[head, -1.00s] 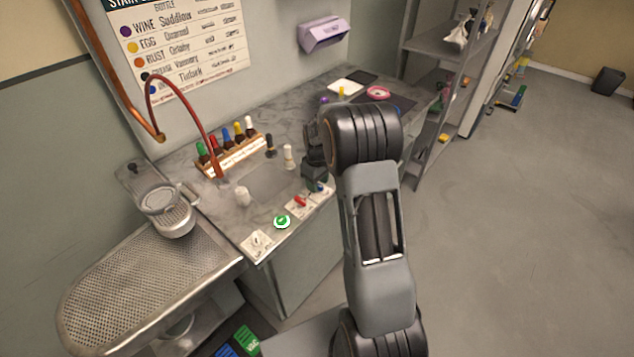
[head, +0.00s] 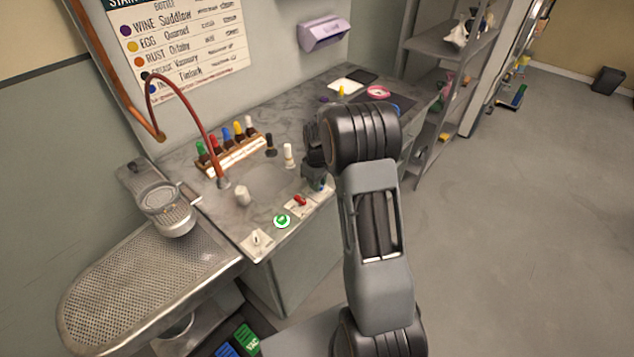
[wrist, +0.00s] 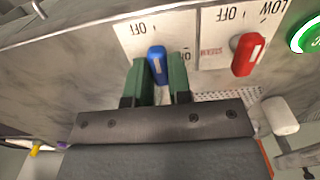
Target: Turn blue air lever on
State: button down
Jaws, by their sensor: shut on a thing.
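The blue air lever (wrist: 156,62) stands on a white plate (wrist: 135,35) with OFF lettering in the wrist view. My gripper (wrist: 162,82) has its green fingers on both sides of the lever and is shut on it. In the head view the gripper (head: 318,178) is at the front edge of the counter, and a small bit of blue shows at its tip. My arm hides part of this area. The lever's exact turn against its markings is hard to tell.
A red lever (wrist: 248,55) labelled STEAM sits right beside it, with a green button (head: 282,221) and a white switch (head: 256,240) further along. A bottle rack (head: 232,155) and loose bottles (head: 289,155) stand behind on the counter.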

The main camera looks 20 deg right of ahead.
jog(key=m+b, duration=0.1)
jog(key=m, duration=0.3)
jog(key=shift+m, duration=0.3)
jog(key=m+b, duration=0.1)
jog(key=m, duration=0.3)
jog(key=shift+m, duration=0.3)
jog(key=m+b, duration=0.1)
jog(key=m, duration=0.3)
jog(key=shift+m, duration=2.3)
jog(key=c, duration=1)
grip_release()
jog(key=shift+c, duration=0.2)
